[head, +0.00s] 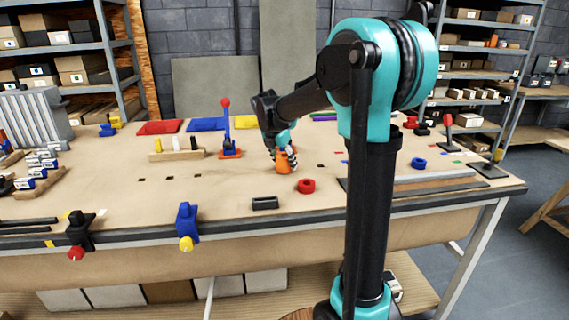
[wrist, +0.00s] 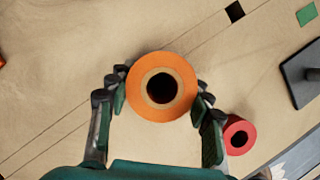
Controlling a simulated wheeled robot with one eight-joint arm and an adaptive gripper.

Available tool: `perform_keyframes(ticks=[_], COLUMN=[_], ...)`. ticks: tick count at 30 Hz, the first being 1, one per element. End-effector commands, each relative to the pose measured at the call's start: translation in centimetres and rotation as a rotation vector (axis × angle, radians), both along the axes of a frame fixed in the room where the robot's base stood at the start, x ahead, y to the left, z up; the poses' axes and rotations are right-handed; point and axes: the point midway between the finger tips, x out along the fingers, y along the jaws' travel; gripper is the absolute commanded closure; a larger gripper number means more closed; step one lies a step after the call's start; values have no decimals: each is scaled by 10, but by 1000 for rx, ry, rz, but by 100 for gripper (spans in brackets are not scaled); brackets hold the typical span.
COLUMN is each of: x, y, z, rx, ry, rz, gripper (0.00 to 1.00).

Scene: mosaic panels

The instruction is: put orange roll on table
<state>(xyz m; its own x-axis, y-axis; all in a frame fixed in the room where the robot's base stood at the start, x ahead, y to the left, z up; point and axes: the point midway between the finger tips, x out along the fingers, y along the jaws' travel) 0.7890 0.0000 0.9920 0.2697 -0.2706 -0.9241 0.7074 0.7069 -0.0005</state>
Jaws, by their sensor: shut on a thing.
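The orange roll (head: 284,162) is near the middle of the workbench in the head view. In the wrist view the orange roll (wrist: 142,92) shows end-on, with a dark hole in its centre. My gripper (head: 283,150) is shut on it from above; in the wrist view the fingers of my gripper (wrist: 157,97) press on its left and right sides. The table (head: 120,195) is a tan workbench top. The roll's underside is hidden, so I cannot tell whether it touches the table.
A red roll (head: 306,186) lies close by, to the right of the orange roll; it also shows in the wrist view (wrist: 239,136). A black block (head: 265,203) lies in front. A red-knobbed blue lever (head: 228,140) stands to the left. Blue and black clamps line the front edge.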

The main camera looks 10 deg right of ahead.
Motion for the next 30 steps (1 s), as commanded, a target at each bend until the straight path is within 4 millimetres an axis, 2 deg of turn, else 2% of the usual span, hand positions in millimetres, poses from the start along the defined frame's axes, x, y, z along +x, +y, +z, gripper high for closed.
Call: perform_keyframes(ticks=[11, 12, 17, 26, 30], x=[0, 0, 0, 0, -3], y=[0, 0, 0, 0, 2], z=[-6, -6, -6, -5, 5], rx=[0, 0, 0, 0, 0], ry=[0, 0, 0, 0, 0], rz=[0, 0, 0, 0, 1], gripper=[81, 47, 29, 29, 29])
